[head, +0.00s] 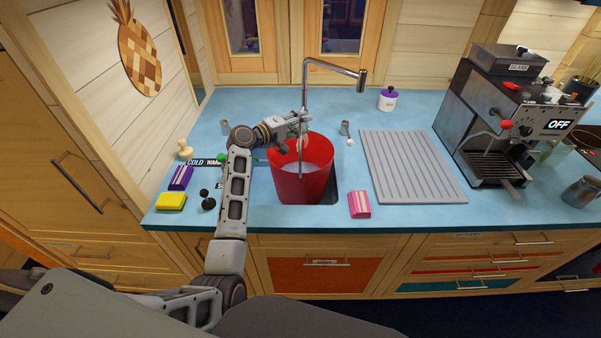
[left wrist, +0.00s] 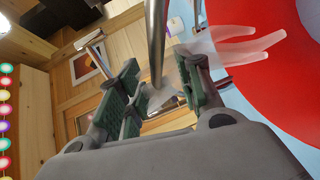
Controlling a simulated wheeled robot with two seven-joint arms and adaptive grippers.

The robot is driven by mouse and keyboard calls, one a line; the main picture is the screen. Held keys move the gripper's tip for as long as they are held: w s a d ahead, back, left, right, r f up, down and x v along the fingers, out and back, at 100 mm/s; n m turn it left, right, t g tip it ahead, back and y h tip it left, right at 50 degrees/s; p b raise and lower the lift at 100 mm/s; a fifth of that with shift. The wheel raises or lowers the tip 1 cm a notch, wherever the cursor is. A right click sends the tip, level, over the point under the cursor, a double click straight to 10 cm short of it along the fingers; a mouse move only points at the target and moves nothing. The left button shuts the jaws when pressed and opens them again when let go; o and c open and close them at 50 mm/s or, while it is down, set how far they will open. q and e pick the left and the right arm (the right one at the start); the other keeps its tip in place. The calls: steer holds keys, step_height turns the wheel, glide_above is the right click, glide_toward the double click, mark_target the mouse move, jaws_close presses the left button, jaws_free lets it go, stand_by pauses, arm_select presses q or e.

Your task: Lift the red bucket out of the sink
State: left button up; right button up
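The red bucket (head: 301,178) stands upright in the sink (head: 327,187), and its wall fills the right side of the left wrist view (left wrist: 285,75). A thin grey upright strip shows against the bucket; I cannot tell whether it is the bucket's handle. My left gripper (head: 301,124) is over the bucket's far rim, close to the tap. In the left wrist view its green-padded fingers (left wrist: 158,95) are apart, with a metal bar in line with the gap. A pale, translucent pronged shape (left wrist: 235,45) shows by the right finger; I cannot tell what it is. My right gripper is not in view.
The tall tap (head: 333,67) arches above the bucket. A pink sponge (head: 359,204) lies right of the sink, beside the grey drainboard (head: 410,165). Purple (head: 180,178) and yellow (head: 171,201) sponges lie to the left. A coffee machine (head: 510,120) stands at the right.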

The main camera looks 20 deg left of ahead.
arm_select(q)
steer(key=shift+c, duration=0.2)
stand_by(0.3)
jaws_close()
steer(key=shift+r, duration=0.5)
steer(key=shift+w+f, duration=0.1)
steer(key=shift+w, duration=0.05)
